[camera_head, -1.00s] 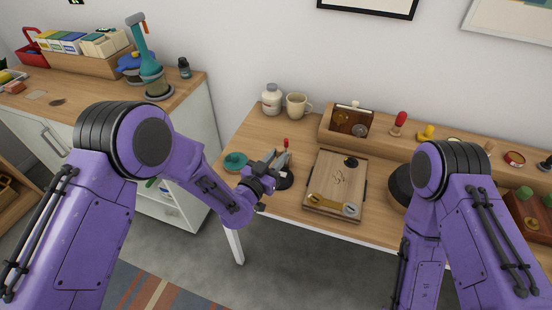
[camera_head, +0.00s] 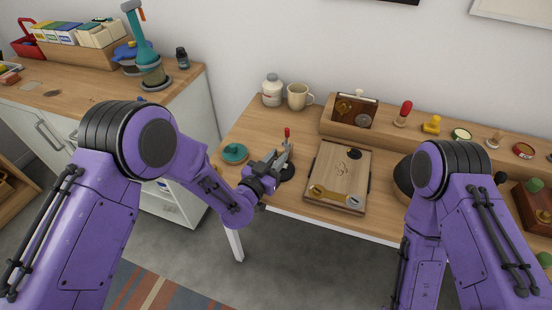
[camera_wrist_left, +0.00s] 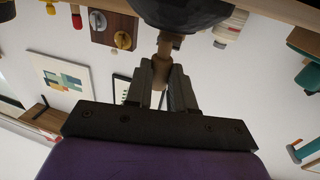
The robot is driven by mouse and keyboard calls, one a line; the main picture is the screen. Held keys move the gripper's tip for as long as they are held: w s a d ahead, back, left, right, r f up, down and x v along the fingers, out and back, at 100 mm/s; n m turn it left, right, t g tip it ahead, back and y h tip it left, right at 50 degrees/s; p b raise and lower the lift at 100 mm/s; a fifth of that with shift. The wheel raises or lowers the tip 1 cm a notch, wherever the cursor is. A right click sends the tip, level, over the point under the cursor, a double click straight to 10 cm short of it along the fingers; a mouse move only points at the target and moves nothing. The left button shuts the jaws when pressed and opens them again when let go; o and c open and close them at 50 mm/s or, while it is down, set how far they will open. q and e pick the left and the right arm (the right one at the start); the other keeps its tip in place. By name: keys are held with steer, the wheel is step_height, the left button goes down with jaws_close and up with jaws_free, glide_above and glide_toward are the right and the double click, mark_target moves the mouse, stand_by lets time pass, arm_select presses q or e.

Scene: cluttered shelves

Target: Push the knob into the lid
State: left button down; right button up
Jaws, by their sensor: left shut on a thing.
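My left gripper (camera_head: 275,166) is over the front left of the desk, shut on a brown wooden knob, with a dark round piece beside and below it. In the left wrist view, which shows the room upside down, my left gripper's fingers (camera_wrist_left: 160,80) close around the wooden knob (camera_wrist_left: 166,50). The knob's stem meets the dark round piece (camera_wrist_left: 185,12), probably the lid; how deep it sits cannot be told. In the head view this dark piece (camera_head: 287,173) is partly hidden by the gripper. My right gripper is out of view.
A wooden board (camera_head: 338,175) lies to the right. A white jar (camera_head: 272,90) and mug (camera_head: 297,97) stand behind.

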arm_select(q)
steer(key=shift+f+b, duration=1.45)
steer(key=shift+f, duration=0.1)
stand_by(0.5)
steer(key=c, duration=0.9)
jaws_free()
steer(key=shift+s, duration=0.1)
steer(key=b+v, duration=0.2)
steer(key=v, duration=0.8)
steer(key=shift+s+a, duration=0.15)
